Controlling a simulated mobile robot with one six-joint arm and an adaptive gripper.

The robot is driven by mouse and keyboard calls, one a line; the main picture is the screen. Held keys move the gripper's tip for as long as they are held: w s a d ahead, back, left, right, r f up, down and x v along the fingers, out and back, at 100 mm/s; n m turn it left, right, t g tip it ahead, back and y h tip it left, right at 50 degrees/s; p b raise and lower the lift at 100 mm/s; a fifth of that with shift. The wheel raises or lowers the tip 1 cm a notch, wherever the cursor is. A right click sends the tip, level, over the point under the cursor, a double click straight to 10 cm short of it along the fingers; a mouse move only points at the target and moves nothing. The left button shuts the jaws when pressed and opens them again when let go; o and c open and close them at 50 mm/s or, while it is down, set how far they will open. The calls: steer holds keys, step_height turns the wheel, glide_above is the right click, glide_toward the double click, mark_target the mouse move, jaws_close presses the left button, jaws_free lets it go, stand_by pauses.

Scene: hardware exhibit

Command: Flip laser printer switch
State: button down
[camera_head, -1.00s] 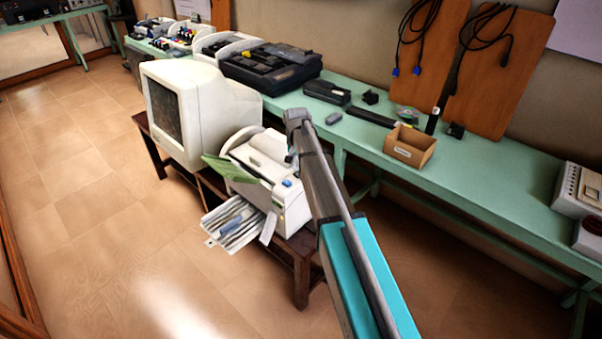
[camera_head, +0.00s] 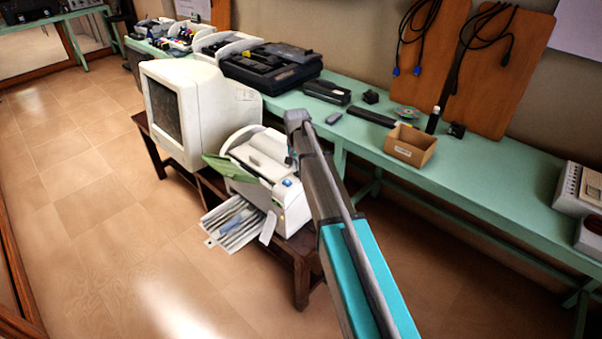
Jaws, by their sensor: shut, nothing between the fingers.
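The laser printer (camera_head: 262,163), off-white with a green side flap (camera_head: 229,170), stands on a low dark wooden table beside a CRT monitor. Its paper tray (camera_head: 236,222) sticks out toward the lower left. A small blue part (camera_head: 287,182) shows on its right top edge; I cannot tell whether it is the switch. My arm reaches in from the lower right and covers the printer's right side. My gripper (camera_head: 290,160) shows only as a small dark piece by the printer's upper right edge. It is shut and empty, its fingertips mostly hidden. I cannot tell whether it touches the printer.
The CRT monitor (camera_head: 200,110) stands left of the printer on the wooden table (camera_head: 301,262). A long green bench (camera_head: 480,180) behind carries a black case (camera_head: 270,66), a cardboard box (camera_head: 409,147) and small devices. The tiled floor at left is clear.

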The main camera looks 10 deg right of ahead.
mark_target(298, 175)
steer(key=shift+f+b, duration=1.05)
stand_by(0.9)
steer(key=shift+r, duration=0.1)
steer(key=shift+r+p, duration=3.45)
steer(key=shift+p, duration=0.1)
steer(key=shift+s, duration=0.55)
steer(key=s+n, duration=0.4)
steer(key=s, duration=2.4)
steer(key=shift+d+n, duration=0.3)
steer(key=shift+n, duration=0.1)
steer(key=shift+s, duration=0.1)
